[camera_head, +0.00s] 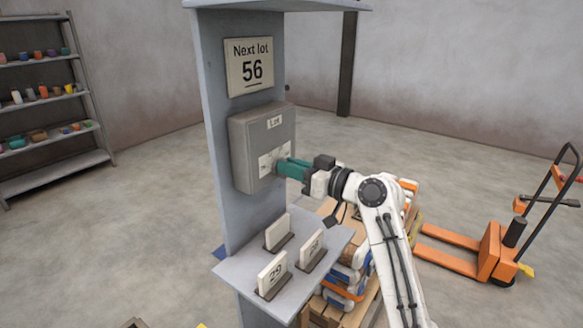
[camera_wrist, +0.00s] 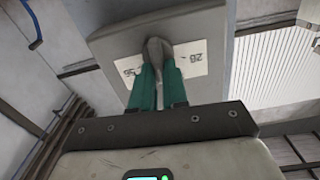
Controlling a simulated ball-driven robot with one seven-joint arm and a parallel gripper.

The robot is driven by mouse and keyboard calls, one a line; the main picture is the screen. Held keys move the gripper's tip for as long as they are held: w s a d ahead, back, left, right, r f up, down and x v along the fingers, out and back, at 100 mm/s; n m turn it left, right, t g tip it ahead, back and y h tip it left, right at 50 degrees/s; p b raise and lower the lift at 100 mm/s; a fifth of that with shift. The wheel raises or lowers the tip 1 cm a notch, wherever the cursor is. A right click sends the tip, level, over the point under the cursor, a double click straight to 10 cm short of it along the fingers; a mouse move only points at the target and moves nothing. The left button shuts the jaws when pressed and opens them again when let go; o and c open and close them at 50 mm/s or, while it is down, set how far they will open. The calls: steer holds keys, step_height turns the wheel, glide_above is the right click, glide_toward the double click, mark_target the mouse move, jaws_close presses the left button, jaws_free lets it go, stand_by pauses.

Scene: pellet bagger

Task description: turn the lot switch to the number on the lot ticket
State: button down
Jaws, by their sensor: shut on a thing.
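The lot ticket (camera_head: 250,66) at the top of the grey post reads "Next lot 56". Below it is a grey switch box (camera_head: 250,128) with a white number plate low on its face. In the wrist view the plate shows 28 (camera_wrist: 194,57) to the right and 56 (camera_wrist: 127,72) to the left of the grey switch knob (camera_wrist: 155,48). My gripper's teal fingers (camera_wrist: 158,75) are shut on this knob. The fingers hide part of the plate, and I cannot tell which number the knob points at. In the head view my gripper (camera_head: 283,167) reaches the box from the right.
A small shelf (camera_head: 248,285) below the box holds three upright number cards, one reading 29 (camera_head: 272,273). A loaded pallet (camera_head: 352,315) stands behind and below my arm. An orange pallet truck (camera_head: 490,250) is at the right. Open floor lies behind the post.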

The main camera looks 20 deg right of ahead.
steer(key=shift+w+d+f+m+p, duration=0.15)
steer(key=shift+m+p, duration=0.75)
steer(key=shift+m, duration=1.2)
steer(key=shift+w+d+f+m+p, duration=0.15)
steer(key=shift+m+p, duration=0.8)
steer(key=shift+m, duration=1.15)
steer(key=shift+d+m+p, duration=0.15)
steer(key=shift+m+p, duration=0.75)
steer(key=shift+m, duration=1.2)
steer(key=c, duration=1.1)
jaws_free()
steer(key=shift+c, duration=0.2)
steer(key=shift+f, duration=0.1)
steer(key=b+v, duration=0.2)
steer(key=v, duration=0.8)
steer(key=shift+s+d, duration=0.2)
steer(key=shift+s, duration=0.15)
